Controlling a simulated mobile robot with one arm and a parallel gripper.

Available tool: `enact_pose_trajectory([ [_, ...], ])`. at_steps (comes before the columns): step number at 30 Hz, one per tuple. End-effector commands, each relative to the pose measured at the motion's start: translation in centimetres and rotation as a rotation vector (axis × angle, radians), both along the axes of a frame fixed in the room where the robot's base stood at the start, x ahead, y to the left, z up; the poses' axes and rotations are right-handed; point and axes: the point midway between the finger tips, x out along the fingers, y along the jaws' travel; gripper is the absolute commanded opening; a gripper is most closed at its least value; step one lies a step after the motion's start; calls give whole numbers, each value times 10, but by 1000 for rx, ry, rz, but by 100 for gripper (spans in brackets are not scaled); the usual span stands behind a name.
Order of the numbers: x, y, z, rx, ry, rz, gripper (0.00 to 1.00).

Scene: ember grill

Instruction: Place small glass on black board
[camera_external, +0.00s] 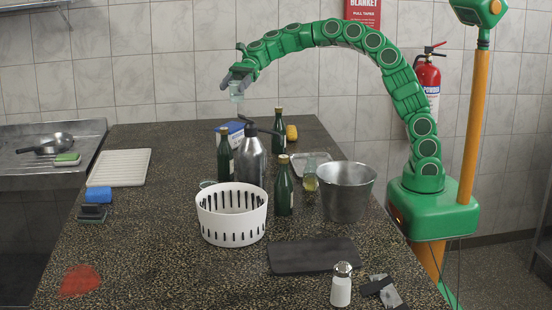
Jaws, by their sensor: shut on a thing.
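The small clear glass (236,91) is held high above the far part of the counter. My gripper (234,80) is shut on it from above, and the glass hangs roughly upright. The black board (312,256) lies flat and bare near the front right of the counter. My gripper and the glass are far behind the board and to its left.
On the dark counter (150,250), a white slotted basket (231,215), a metal pump bottle (250,160), several green bottles (284,188) and a metal bucket (346,190) stand behind the board. A salt shaker (341,286) stands close in front of it.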

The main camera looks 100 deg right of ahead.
Motion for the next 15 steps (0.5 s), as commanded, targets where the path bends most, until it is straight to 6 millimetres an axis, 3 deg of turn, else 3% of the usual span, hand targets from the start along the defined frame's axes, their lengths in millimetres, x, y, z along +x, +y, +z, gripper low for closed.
enact_pose_trajectory([
  [10,20,38,9,0,-2,-54,29],
  [15,32,72,17,0,-3,-95,29],
])
